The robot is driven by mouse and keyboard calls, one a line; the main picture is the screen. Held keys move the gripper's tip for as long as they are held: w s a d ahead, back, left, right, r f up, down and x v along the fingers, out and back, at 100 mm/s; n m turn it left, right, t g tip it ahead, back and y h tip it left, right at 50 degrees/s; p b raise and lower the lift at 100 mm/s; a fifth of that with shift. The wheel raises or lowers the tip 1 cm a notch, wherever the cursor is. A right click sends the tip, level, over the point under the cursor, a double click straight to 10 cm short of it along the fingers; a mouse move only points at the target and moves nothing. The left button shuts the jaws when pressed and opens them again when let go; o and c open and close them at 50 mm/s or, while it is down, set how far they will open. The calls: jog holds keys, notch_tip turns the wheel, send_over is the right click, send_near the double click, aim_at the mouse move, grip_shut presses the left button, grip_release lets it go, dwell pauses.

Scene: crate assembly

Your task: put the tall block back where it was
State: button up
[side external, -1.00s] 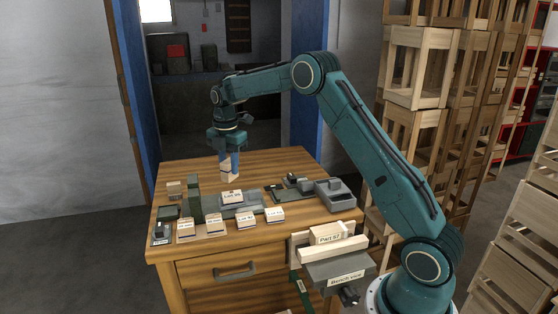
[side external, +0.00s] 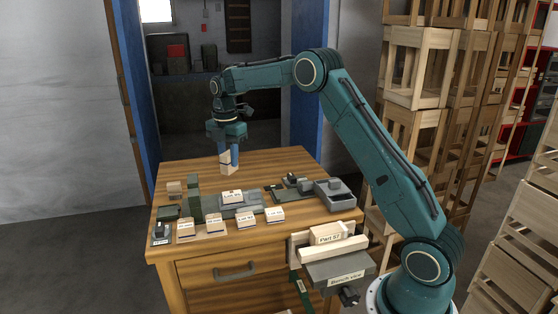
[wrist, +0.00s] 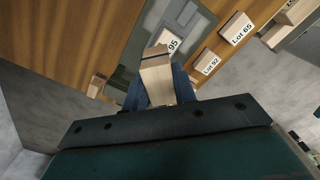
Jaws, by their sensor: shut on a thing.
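The tall block (side external: 225,163) is pale wood with a dark mark, held upright below my gripper (side external: 229,156). My gripper's blue fingers are shut on it at the far part of the wooden bench. I cannot tell whether its bottom touches the bench top. In the wrist view the block (wrist: 157,76) points away from the camera between my gripper's fingers (wrist: 159,92), and it partly covers the labelled block on the grey plate behind it.
A grey plate (side external: 254,207) on the bench (side external: 290,165) carries a labelled block (side external: 231,196). Several labelled blocks stand along the front. A grey bin (side external: 335,196) is at the right, a vise (side external: 340,268) at the front edge. The far bench top is mostly clear.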

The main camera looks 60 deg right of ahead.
jog(key=s+d+r+m, duration=0.3)
jog(key=s+d, duration=0.3)
jog(key=d, duration=0.4)
jog(key=s+d+r+m, duration=0.3)
jog(key=s+d, duration=0.3)
jog(key=d, duration=0.3)
jog(key=s+d+r+m, duration=0.3)
jog(key=s+d, duration=0.2)
jog(key=d, duration=0.5)
jog(key=f, duration=1.5)
jog(key=shift+s+a+f, duration=0.1)
jog(key=shift+a+f, duration=0.1)
jog(key=shift+f, duration=0.2)
jog(key=shift+f, duration=2.15)
jog(key=o, duration=1)
jog(key=shift+f, duration=0.15)
jog(key=shift+o, duration=0.2)
